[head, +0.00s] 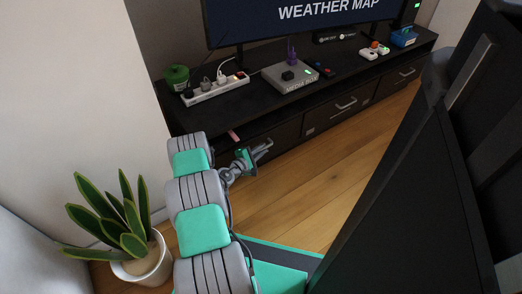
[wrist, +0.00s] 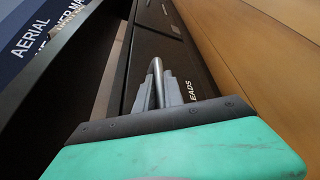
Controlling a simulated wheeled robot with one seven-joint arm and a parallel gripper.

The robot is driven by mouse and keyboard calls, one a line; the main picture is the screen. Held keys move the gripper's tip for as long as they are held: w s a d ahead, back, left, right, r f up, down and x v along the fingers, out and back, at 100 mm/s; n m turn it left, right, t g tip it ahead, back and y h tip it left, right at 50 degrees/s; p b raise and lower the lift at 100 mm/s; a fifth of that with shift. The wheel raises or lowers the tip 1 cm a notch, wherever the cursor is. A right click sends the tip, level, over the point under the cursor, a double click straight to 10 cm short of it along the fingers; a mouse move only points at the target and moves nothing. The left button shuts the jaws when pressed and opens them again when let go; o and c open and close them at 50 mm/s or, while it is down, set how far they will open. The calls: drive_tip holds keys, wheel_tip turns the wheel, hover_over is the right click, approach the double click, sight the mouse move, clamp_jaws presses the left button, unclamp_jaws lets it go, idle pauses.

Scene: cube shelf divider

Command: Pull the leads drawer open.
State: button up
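The leads drawer (head: 284,136) is the nearest, left drawer of the low black cabinet. Its front also shows in the wrist view (wrist: 195,68), with part of its label reading "EADS". Its grey bar handle (wrist: 158,74) runs between the fingers of my gripper (wrist: 160,92). The two grey fingers lie close on either side of the bar and look shut on it. In the head view my gripper (head: 262,148) is at the drawer front, in line with the other handles. I see no clear gap at this drawer; my arm hides its left part.
The cabinet top (head: 246,99) carries a power strip (head: 215,89), a grey media box (head: 290,76), a green pot (head: 177,77) and a TV (head: 300,18). A potted plant (head: 140,262) stands at lower left. The wood floor (head: 310,185) before the drawers is clear.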

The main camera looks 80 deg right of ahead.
clamp_jaws()
drive_tip(key=shift+f, duration=0.1)
idle(0.9)
drive_tip(key=shift+a, duration=0.15)
